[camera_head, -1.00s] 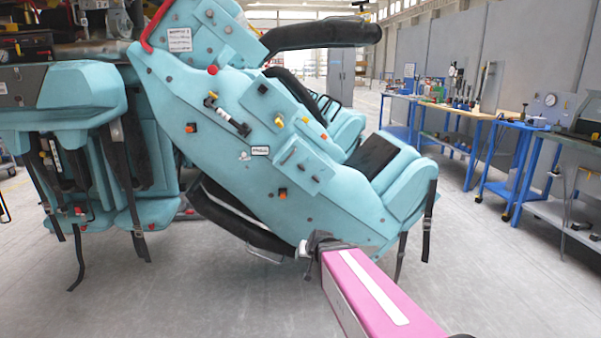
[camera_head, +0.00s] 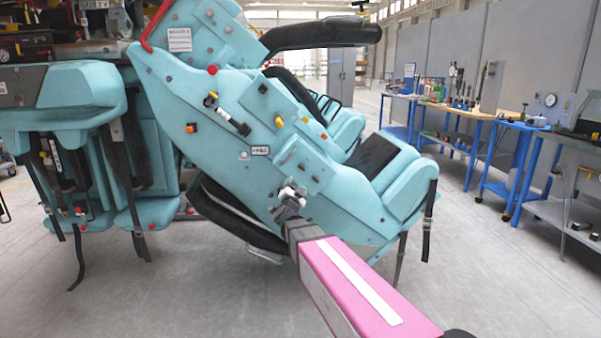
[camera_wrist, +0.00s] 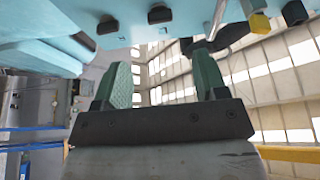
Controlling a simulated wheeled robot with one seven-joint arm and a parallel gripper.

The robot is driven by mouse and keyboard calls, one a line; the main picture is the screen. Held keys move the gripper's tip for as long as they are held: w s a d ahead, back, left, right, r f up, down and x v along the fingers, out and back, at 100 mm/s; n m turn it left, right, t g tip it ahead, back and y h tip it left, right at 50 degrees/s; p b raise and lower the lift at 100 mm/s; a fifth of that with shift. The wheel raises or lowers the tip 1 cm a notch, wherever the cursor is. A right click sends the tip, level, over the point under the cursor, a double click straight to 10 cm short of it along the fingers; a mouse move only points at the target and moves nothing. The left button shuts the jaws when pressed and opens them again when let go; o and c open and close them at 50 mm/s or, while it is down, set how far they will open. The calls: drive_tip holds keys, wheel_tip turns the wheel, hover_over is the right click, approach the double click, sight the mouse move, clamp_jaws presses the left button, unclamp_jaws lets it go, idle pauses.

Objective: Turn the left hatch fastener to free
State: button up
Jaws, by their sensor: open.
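The teal coaster car (camera_head: 210,110) fills the middle of the head view, with a raised hatch panel (camera_head: 312,168) low on its side. My gripper (camera_head: 290,194) is in front of the panel's lower left and hides part of it. In the wrist view my gripper (camera_wrist: 162,82) has its two green fingers apart, with nothing between them. Two dark knobs, a left one (camera_wrist: 108,25) and a right one (camera_wrist: 159,14), stick out of the teal surface beyond the fingertips. I cannot tell which part is the left hatch fastener or how it is turned.
A yellow-tipped part (camera_wrist: 259,22) shows at the wrist view's upper right. A black padded bar (camera_head: 235,215) runs below the car's side. Blue workbenches (camera_head: 480,120) stand at the right. The grey floor between is clear.

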sight(301, 169)
drive_tip(key=x, duration=1)
drive_tip(key=shift+w, duration=0.3)
drive_tip(key=shift+d, duration=0.1)
drive_tip(key=c, duration=0.9)
